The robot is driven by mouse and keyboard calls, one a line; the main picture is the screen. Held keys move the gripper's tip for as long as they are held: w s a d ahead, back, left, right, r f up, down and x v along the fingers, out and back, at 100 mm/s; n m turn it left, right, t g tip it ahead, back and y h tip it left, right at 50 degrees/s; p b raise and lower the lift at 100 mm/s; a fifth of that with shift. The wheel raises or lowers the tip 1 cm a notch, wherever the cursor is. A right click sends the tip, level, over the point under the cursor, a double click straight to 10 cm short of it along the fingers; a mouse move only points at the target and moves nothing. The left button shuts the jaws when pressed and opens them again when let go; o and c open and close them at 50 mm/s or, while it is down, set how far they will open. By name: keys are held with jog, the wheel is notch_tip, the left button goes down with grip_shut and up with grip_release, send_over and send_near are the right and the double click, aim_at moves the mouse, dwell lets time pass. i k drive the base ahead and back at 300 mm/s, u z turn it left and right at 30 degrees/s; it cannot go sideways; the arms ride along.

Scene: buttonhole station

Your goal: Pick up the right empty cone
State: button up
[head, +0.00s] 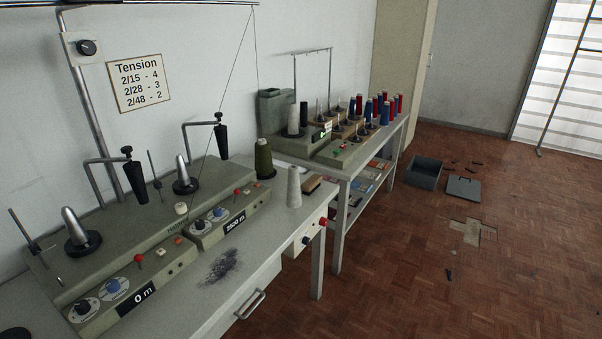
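A winding machine (160,240) stands on the bench at the left. Two bare black cones hang narrow end down from its bent metal arms. The right black cone (222,143) hangs behind the right silver spindle (183,173), close to the wall. The left black cone (135,184) hangs nearer to me, between the two spindles. The left silver spindle (75,226) is bare. A pale cone (294,188) stands on the bench right of the machine; I cannot tell whether it carries yarn. My gripper is not in view.
A dark green yarn cone (263,160) stands behind the pale cone. A second machine (325,145) and red and blue cones (378,108) fill the far bench. A grey crate (424,172) and its lid (463,188) lie on the floor. Floor right of the benches is mostly clear.

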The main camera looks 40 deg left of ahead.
aim_at(293, 198)
jog(key=u, duration=0.4)
jog(key=i, duration=1.3)
jog(key=u, duration=1.8)
jog(key=i, duration=1.05)
jog(key=u, duration=0.9)
